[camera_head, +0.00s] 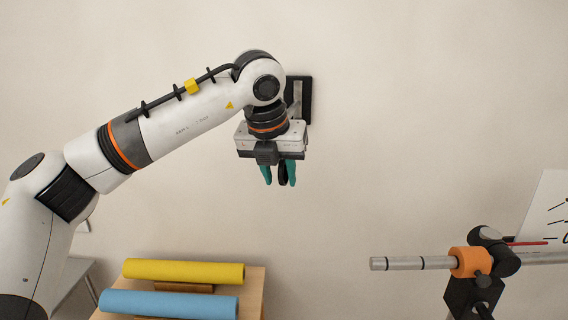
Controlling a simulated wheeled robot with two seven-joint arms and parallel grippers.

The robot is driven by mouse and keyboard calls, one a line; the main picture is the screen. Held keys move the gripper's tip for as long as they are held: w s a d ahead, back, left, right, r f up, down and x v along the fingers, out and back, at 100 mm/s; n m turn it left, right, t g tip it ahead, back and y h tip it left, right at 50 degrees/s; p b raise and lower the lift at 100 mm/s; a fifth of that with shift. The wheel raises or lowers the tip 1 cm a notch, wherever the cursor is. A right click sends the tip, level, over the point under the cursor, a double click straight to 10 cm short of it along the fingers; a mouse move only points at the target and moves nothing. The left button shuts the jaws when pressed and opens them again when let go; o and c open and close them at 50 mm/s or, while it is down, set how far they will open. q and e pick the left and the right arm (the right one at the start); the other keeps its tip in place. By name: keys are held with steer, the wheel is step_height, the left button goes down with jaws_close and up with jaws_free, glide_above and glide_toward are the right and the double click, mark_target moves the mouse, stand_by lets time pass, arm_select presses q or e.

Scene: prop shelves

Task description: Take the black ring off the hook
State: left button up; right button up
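A black wall plate (306,98) with a grey metal piece, likely the hook (297,100), is on the wall behind my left wrist, which hides much of it. My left gripper (279,175) points down in front of and just below the plate. Its two teal fingers stand apart. A narrow dark shape, likely the black ring (283,175) seen nearly edge-on, shows between them. It is close to the right finger, with a gap to the left finger. Its upper part is hidden by my gripper, so I cannot tell whether it hangs on the hook. My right gripper is not in view.
A wooden stand (253,290) at the bottom holds a yellow roll (184,270) and a blue roll (168,304). At the right, a horizontal metal rod (410,263) carries an orange collar (468,262) and a black clamp. The wall between is bare.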

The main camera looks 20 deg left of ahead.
arm_select(q)
steer(key=shift+f, duration=0.2)
jaws_close()
steer(key=shift+r, duration=0.1)
